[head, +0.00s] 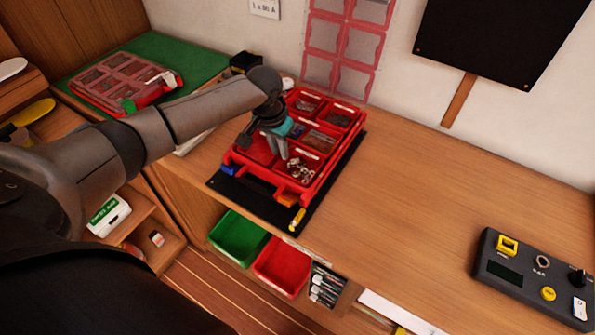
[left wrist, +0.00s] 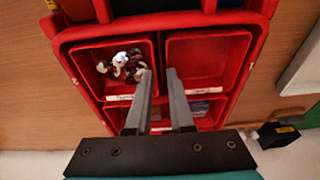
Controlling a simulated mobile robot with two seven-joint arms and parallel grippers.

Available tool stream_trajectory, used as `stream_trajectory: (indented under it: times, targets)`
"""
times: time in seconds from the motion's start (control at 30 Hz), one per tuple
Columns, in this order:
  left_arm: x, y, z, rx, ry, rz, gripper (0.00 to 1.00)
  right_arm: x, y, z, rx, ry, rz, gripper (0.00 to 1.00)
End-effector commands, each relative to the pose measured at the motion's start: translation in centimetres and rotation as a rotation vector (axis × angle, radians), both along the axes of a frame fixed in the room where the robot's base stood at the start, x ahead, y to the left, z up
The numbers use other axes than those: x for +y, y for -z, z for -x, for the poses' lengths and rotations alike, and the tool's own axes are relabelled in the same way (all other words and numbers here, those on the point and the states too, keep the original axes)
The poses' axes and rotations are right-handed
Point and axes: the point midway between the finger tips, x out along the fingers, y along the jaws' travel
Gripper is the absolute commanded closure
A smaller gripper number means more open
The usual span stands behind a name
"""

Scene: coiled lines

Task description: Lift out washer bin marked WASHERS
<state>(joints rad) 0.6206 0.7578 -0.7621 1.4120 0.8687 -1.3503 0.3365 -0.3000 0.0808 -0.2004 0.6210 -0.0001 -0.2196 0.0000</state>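A red organizer (head: 322,180) with several red bins lies on a black mat on the bench. One bin holds shiny ring-like metal parts (left wrist: 124,66), and they also show in the head view (head: 299,168). Its front label (left wrist: 118,97) is too blurred to read. The bin beside it (left wrist: 206,60) looks empty. My left gripper (head: 277,153) points down over the organizer. In the left wrist view its fingers (left wrist: 159,75) stand a little apart, near the divider between these two bins. I cannot tell whether they touch it. My right gripper is not in view.
A green mat (head: 150,50) with another red organizer (head: 128,85) is at the back left. Green (head: 238,237) and red (head: 281,266) trays sit below the bench edge. A dark control box (head: 520,275) stands at the right. The bench between is clear.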

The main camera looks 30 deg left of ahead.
Motion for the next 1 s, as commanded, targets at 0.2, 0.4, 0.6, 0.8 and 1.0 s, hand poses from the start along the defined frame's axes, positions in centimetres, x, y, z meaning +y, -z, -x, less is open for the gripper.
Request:
stream_trajectory:
  times: [0.2,0.4,0.6,0.8,1.0]
  targets:
    - [-1.1,2.9,1.4,0.034,0.011,0.013,1.00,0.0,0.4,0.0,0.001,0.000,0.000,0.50]
    - [-1.0,2.8,1.3,0.031,0.013,0.009,1.00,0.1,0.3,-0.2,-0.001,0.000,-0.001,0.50]
    - [-0.8,2.7,1.3,0.030,0.010,0.005,1.00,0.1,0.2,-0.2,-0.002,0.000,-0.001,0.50]
    - [-0.6,2.5,1.2,0.027,0.008,0.004,1.00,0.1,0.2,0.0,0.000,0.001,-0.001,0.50]
    - [-0.4,2.4,1.1,0.026,0.005,0.002,1.00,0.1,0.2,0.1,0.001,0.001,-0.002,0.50]
